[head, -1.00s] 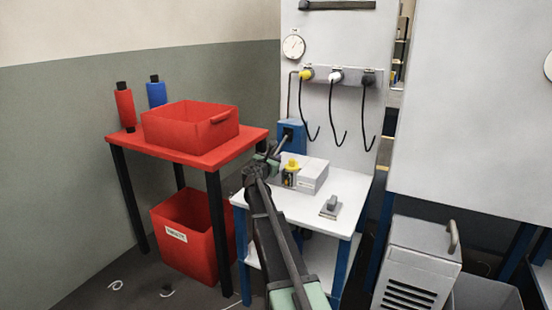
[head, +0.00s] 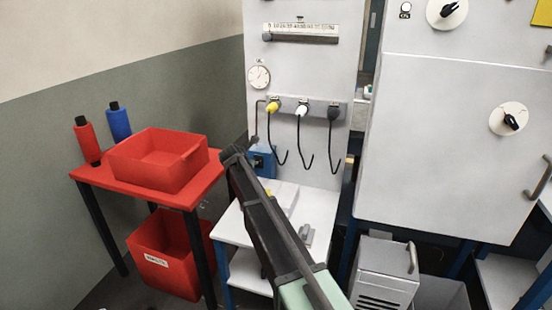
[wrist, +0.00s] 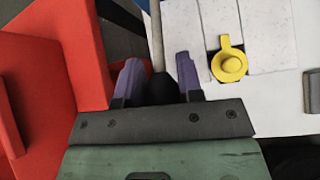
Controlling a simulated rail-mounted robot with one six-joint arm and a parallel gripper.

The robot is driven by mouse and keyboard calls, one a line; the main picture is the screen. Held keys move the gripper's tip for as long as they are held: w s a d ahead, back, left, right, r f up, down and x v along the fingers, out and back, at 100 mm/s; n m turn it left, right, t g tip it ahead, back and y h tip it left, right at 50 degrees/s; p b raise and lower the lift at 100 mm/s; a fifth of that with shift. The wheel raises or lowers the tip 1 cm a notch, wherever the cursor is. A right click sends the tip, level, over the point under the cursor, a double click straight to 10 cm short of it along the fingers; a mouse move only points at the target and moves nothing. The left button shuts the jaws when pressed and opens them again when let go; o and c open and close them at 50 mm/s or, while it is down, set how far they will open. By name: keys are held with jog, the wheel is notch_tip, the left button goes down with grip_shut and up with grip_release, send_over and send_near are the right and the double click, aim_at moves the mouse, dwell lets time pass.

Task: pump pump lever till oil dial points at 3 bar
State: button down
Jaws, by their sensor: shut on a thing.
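The blue pump box (head: 263,160) stands at the back of the white bench, below the hook rail. The pump lever (wrist: 156,35) is a grey rod with a black knob in the wrist view. My gripper (wrist: 158,78) has its two purple fingers around the knob and is shut on it. In the head view my own arm hides the fingertips and most of the lever. The oil dial (head: 259,77) is a round white gauge on the panel above the pump. Its pointer is too small to read.
A red table with a red crate (head: 185,178) and two bobbins stands left, with a red bin (head: 167,262) below. In the wrist view a yellow-topped item (wrist: 230,62) is close right of my gripper. Three hanging hooks are above the bench (head: 316,212).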

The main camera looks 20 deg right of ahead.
jog(key=shift+w+d+r+p, duration=0.1)
jog(key=shift+w+r+p, duration=0.1)
jog(key=shift+r, duration=0.15)
jog(key=shift+w+d+r+p, duration=0.1)
jog(key=shift+r+p, duration=0.1)
jog(key=shift+r, duration=0.15)
jog(key=shift+w+r, duration=0.1)
jog(key=shift+r, duration=0.15)
jog(key=c, duration=0.8)
grip_release()
jog(key=shift+d, duration=0.1)
jog(key=p+v, duration=0.8)
jog(key=v, duration=0.2)
jog(key=shift+s+r, duration=0.2)
jog(key=shift+r, duration=0.15)
